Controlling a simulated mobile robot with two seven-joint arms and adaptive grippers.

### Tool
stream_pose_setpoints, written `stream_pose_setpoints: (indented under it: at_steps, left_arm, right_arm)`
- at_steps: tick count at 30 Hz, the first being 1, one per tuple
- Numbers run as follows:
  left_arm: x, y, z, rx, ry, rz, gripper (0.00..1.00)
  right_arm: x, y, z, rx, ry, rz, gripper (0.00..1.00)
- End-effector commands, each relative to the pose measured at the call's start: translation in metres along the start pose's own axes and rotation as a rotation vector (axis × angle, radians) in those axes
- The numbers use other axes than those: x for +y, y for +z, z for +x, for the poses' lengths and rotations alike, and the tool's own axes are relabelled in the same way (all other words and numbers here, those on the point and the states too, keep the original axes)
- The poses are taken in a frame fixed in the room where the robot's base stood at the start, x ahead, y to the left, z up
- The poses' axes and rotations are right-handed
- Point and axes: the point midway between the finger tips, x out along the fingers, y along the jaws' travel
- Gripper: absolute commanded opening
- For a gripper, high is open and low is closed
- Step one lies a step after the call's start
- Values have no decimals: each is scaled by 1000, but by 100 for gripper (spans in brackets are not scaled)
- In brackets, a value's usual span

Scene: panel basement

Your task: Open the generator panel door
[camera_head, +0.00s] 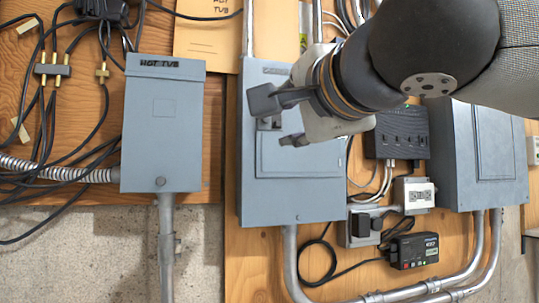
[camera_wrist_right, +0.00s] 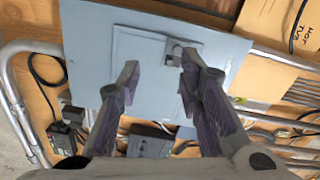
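The middle grey panel (camera_head: 290,200) is mounted on the wooden wall, and its door (camera_head: 310,163) looks shut. No label naming it as the generator panel is readable. The door also shows in the right wrist view (camera_wrist_right: 140,48). A small latch (camera_head: 268,123) sits at the door's upper left; in the right wrist view the latch (camera_wrist_right: 174,54) lies between the fingertips, nearer the right-hand one. My right gripper (camera_head: 279,119) is open and empty in front of the latch, fingers either side of it in the picture. I cannot tell whether they touch it. My left gripper is out of view.
A grey "HOT TUB" box (camera_head: 162,135) stands left, beside hanging black cables (camera_head: 45,120). Another grey panel (camera_head: 480,150) is at the right. A black box (camera_head: 402,135), outlets (camera_head: 362,226), a small device (camera_head: 414,250) and metal conduits (camera_head: 420,290) lie between and below.

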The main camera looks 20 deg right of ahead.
Motion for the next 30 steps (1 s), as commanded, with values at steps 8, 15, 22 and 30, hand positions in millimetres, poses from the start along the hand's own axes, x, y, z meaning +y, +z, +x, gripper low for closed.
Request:
stream_pose_setpoints:
  at_steps: [8, 15, 22, 30]
  left_arm:
    - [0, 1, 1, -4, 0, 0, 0]
    - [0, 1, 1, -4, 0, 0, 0]
    - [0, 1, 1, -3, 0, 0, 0]
    - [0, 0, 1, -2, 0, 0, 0]
  right_arm:
    - [-24, -11, 0, -2, -31, 49, 33]
    - [-25, -10, 63, -4, -30, 50, 33]
    - [-28, -10, 95, -4, -34, 49, 33]
    - [-28, -10, 98, -5, -35, 47, 33]
